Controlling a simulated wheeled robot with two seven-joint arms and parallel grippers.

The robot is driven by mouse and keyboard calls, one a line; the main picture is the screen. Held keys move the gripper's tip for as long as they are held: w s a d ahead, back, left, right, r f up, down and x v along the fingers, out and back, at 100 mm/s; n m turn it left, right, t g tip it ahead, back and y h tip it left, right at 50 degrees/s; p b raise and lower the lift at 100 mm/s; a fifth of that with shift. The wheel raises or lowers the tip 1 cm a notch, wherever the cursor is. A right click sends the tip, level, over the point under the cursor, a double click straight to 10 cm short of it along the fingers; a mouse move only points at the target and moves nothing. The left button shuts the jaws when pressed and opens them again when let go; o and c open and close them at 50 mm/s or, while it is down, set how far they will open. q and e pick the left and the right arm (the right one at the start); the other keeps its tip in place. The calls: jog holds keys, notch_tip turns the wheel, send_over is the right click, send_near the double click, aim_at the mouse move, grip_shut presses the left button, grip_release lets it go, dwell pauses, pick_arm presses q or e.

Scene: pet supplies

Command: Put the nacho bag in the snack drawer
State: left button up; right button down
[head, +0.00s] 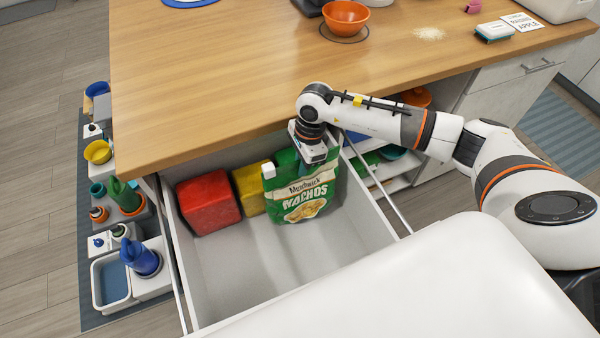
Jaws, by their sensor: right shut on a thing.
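The green nacho bag (305,196) stands upright inside the open drawer (240,280), toward its back right. My right gripper (313,160) comes down from above and is shut on the top of the nacho bag. Its fingers are partly hidden by the gripper body and the bag. A red block-like package (208,202) and a yellow package (250,188) sit at the back of the same drawer, left of the bag. Whether the bag touches the drawer floor is hard to tell. My left gripper is not in view.
The wooden counter (210,80) overhangs the drawer's back. An orange bowl (345,17) stands on it. The drawer's front half is clear. Open shelves (400,165) lie to the right, and pet items stand on a mat (90,210) at left.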

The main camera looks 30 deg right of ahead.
notch_tip(320, 180, down, 3)
jog(key=shift+f, duration=0.1)
jog(key=c, duration=1.4)
grip_release()
jog(key=r, duration=0.4)
jog(key=d+r+b, duration=0.1)
jog(key=r, duration=0.7)
jog(key=shift+s+d, duration=0.1)
jog(key=shift+d, duration=0.3)
